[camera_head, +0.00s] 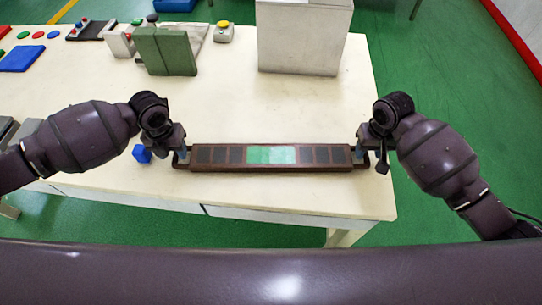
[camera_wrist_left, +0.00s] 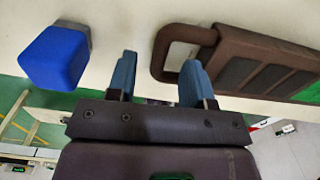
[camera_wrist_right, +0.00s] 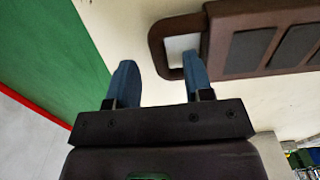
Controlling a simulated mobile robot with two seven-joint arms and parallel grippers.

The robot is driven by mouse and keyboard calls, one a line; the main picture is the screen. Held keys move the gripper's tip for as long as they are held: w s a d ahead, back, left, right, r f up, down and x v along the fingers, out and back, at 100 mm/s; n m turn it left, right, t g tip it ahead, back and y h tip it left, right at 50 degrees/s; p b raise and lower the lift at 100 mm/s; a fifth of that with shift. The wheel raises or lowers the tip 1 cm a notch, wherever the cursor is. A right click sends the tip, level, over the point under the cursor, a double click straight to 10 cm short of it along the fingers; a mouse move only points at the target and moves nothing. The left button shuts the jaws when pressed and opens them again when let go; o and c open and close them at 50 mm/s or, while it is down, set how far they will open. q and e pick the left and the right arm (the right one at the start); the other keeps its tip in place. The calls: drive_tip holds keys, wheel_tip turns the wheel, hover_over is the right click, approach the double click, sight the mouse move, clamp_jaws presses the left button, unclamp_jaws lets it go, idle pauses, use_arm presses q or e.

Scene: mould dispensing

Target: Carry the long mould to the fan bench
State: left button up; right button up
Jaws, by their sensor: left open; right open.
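The long mould (camera_head: 230,166) is a brown bar with dark cells, light green cells in its middle and a loop handle at each end. It lies on the cream table near the front edge. My left gripper (camera_head: 178,151) is open at its left end; in the left wrist view the blue fingers (camera_wrist_left: 158,75) stand either side of the left handle's outer bar (camera_wrist_left: 158,52). My right gripper (camera_head: 366,151) is open at the right end; in the right wrist view its fingers (camera_wrist_right: 160,80) straddle the right handle's outer bar (camera_wrist_right: 155,45). Contact cannot be told.
A blue block (camera_head: 142,153) lies just left of my left gripper; it also shows in the left wrist view (camera_wrist_left: 54,58). A pale box (camera_head: 303,40) and a green block (camera_head: 165,52) stand farther back on the table (camera_head: 270,115). The tabletop behind the mould is clear.

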use_arm(q)
drive_tip(key=shift+f, duration=1.25)
use_arm(e)
drive_tip(key=shift+f, duration=1.2)
use_arm(q)
drive_tip(key=c, duration=0.9)
use_arm(e)
drive_tip(key=c, duration=0.9)
use_arm(q)
clamp_jaws()
use_arm(e)
clamp_jaws()
use_arm(q)
drive_tip(key=shift+a+r, duration=0.1)
